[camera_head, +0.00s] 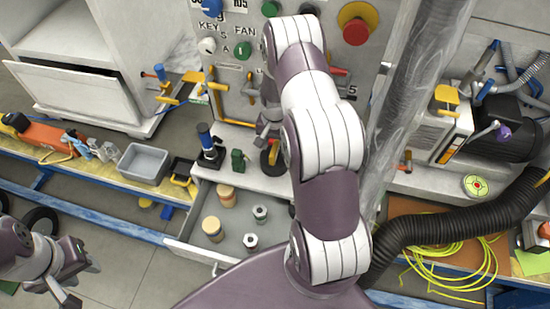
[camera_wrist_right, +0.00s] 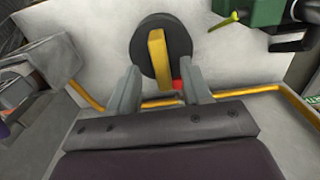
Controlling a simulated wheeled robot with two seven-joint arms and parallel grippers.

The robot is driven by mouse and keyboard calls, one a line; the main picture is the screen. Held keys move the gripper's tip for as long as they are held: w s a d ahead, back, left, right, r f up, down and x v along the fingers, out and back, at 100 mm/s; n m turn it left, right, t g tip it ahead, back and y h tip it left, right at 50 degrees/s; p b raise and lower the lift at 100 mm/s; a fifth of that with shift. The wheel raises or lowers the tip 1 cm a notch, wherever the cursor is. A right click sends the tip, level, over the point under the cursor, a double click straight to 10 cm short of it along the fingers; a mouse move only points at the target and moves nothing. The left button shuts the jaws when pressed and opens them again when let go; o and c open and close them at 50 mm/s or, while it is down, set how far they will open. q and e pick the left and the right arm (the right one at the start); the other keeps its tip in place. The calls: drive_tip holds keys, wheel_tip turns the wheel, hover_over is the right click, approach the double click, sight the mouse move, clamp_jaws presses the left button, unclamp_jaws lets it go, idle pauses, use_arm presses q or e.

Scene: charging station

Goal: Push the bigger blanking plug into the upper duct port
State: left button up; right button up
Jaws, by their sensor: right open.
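My right gripper (camera_head: 268,125) is open in front of the grey control panel. In the right wrist view its two fingers (camera_wrist_right: 160,82) stand apart, with a black disc with a yellow bar (camera_wrist_right: 157,50) beyond and between them. I see no grip on it. In the head view a black disc with a coloured handle (camera_head: 271,158) is just below this gripper. Two tan cylindrical pieces, one farther back (camera_head: 226,192) and one nearer (camera_head: 212,228), stand in the open drawer. I cannot tell which piece is the bigger blanking plug, nor make out the upper duct port. My left gripper (camera_head: 78,280) is open and empty at lower left.
The open drawer (camera_head: 185,246) also holds two small grey pieces (camera_head: 260,213). A grey bin (camera_head: 143,163) stands left on the bench. A black corrugated hose (camera_head: 440,228) and yellow cable (camera_head: 450,262) lie at right. My right arm covers part of the panel and shelf.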

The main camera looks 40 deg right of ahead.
sight(275, 149)
wheel_tip(275, 149, down, 3)
drive_tip(key=shift+w+f, duration=0.15)
clamp_jaws()
